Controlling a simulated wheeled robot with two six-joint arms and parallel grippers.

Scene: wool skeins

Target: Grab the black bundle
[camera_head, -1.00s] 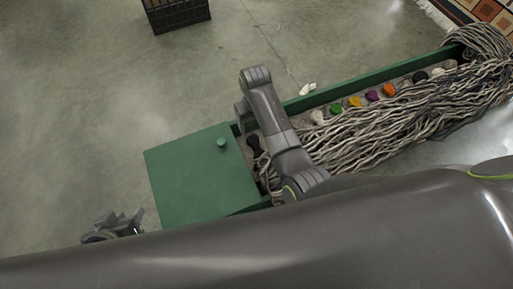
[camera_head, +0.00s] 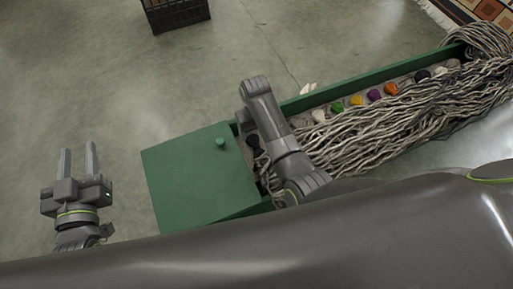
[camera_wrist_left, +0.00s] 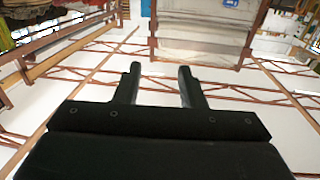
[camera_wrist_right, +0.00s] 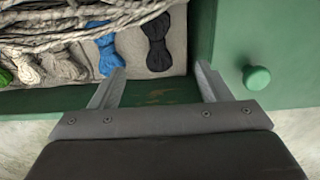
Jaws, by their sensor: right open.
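The black bundle (camera_wrist_right: 157,42) lies on the grey lining of a green box, beside a blue bundle (camera_wrist_right: 108,48). The black bundle also shows in the head view (camera_head: 254,143), close to the green lid. My right gripper (camera_wrist_right: 156,72) is open and empty, pointing down at the box, with the black bundle just ahead between its fingertips in the picture. In the head view my right arm hides part of the box. My left gripper (camera_head: 78,148) is open and empty over the floor, left of the box; it also shows in the left wrist view (camera_wrist_left: 160,68).
A green lid with a round knob (camera_wrist_right: 257,77) borders the black bundle on the right. Thick grey strands (camera_head: 390,125) drape along the box. Several coloured bundles, such as a yellow one (camera_head: 355,101), line its far side. A black crate (camera_head: 178,14) stands on the floor.

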